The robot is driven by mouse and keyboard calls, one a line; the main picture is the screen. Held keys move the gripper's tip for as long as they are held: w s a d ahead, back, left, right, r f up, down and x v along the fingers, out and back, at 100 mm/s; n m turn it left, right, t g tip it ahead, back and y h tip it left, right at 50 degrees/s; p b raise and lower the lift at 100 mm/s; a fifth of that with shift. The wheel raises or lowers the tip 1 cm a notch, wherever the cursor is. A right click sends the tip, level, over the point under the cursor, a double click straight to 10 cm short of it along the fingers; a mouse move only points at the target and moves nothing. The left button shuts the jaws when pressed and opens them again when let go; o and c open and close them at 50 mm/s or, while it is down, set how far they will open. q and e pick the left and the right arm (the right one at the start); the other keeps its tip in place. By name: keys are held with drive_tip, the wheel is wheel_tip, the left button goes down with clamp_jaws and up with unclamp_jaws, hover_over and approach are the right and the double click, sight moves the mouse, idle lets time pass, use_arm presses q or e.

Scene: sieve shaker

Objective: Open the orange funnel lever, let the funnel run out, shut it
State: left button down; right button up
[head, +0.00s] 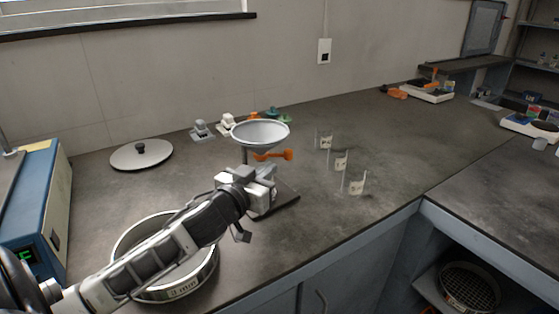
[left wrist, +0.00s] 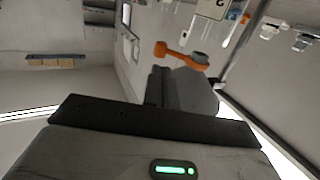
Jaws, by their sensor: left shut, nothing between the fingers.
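The white funnel (head: 260,132) stands on its stand at the middle of the counter, its bowl facing up. The orange lever (head: 288,154) is below the bowl and points right; it also shows in the left wrist view (left wrist: 180,54). I cannot tell from the frames whether its valve is open. My left gripper (head: 268,178) is shut and empty, just below and in front of the funnel, apart from the lever in the head view. It hides much of the stand; the dark base plate (head: 287,203) shows beside it. The funnel's contents cannot be made out. My right gripper is not in view.
A round metal sieve pan (head: 190,288) lies under my left arm. A lid with a black knob (head: 141,155) lies at back left, near a blue device (head: 38,215). Three clear labelled cups (head: 340,161) stand right of the funnel.

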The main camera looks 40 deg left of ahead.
sight(286, 156)
use_arm(q)
drive_tip(key=w, duration=0.5)
drive_tip(key=shift+a+f, duration=0.1)
drive_tip(key=shift+a, duration=0.15)
drive_tip(key=shift+w, duration=0.3)
